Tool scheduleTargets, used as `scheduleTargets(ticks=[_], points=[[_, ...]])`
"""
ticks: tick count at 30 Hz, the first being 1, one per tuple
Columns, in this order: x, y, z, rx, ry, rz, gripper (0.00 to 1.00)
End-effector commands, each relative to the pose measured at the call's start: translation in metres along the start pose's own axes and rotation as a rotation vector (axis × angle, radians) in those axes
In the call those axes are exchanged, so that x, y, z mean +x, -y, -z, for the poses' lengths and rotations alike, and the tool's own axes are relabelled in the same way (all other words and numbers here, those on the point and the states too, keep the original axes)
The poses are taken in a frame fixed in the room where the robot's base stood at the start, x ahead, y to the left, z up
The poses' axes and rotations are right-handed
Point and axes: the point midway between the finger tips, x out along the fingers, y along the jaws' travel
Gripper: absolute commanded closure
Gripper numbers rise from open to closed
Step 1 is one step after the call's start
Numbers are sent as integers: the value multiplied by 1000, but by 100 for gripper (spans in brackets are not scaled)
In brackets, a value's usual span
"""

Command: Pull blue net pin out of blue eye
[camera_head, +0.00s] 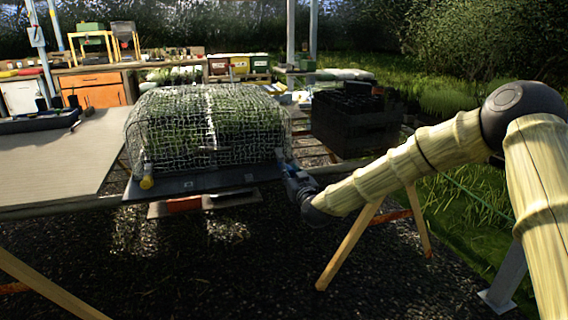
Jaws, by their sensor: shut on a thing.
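A net-covered tray of green plants (205,125) stands on a dark board (200,187) in the middle of the view. My gripper (287,169) is at the net's front right corner, small and partly hidden by its own wrist. It is shut on the blue net pin (289,168), of which only a little blue shows. The blue eye cannot be made out apart from the pin, so I cannot tell how deep the pin sits. A yellow net pin (146,183) is at the front left corner.
A grey tabletop (50,160) lies left, with a dark tray (38,122) on it. Black crates (355,122) stand behind my arm at right. Wooden trestle legs (348,245) rise below my forearm. The gravel in front is open.

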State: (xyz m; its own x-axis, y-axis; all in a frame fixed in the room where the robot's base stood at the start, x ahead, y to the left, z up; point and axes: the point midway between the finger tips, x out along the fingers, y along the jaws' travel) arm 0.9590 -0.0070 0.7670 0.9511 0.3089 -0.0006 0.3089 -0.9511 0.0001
Motion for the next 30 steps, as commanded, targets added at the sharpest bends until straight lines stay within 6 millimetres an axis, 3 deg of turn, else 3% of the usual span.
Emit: scheduleTargets(ticks=[30], points=[[-34,0,1,0,-1,0,91]])
